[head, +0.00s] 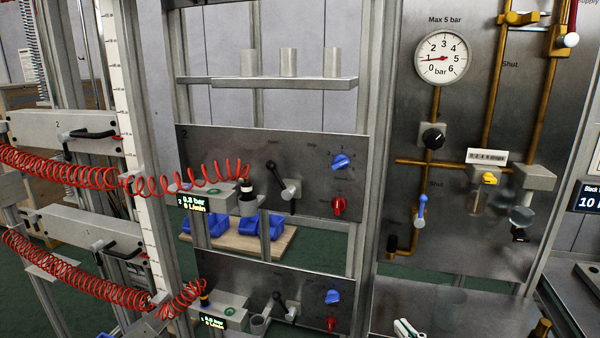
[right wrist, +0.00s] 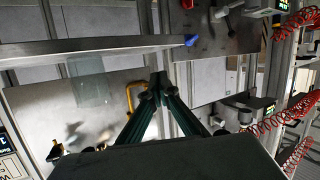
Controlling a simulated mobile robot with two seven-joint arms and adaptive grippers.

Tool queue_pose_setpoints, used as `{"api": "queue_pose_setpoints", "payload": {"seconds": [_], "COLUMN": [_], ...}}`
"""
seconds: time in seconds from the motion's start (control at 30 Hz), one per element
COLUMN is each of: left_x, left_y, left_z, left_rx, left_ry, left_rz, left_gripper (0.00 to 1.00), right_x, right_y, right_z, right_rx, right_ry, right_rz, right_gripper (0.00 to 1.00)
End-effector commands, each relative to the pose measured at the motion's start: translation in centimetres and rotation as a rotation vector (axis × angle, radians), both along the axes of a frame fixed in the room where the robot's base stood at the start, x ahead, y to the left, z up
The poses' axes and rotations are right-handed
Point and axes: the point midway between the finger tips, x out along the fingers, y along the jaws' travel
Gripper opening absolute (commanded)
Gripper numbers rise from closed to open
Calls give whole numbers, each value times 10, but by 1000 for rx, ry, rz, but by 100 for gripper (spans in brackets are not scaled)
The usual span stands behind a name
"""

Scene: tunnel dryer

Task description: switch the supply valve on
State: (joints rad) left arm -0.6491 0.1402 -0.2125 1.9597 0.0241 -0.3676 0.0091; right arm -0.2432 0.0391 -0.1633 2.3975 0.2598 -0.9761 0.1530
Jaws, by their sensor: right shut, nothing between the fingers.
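My left gripper is not in view.
The panel also bears a pressure gauge (head: 442,57) reading about 1 bar, a black knob (head: 432,138), a blue lever (head: 421,210) and a yellow knob (head: 490,179). Dryer panels with coiled red hoses (head: 60,165) stand left.

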Motion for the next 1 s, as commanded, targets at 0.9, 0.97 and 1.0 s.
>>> {"api": "queue_pose_setpoints", "payload": {"seconds": [0.9, 0.97, 1.0], "left_x": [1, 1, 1], "left_y": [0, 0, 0], "left_z": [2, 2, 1], "left_rx": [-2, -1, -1], "left_ry": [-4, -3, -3], "left_rz": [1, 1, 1], "left_gripper": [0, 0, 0], "right_x": [-173, -170, -168], "right_y": [-138, -130, -125], "right_z": [-181, -189, -194], "right_rx": [-759, -731, -714], "right_ry": [639, 622, 611], "right_rz": [-60, -46, -38], "right_gripper": [0, 0, 0]}}
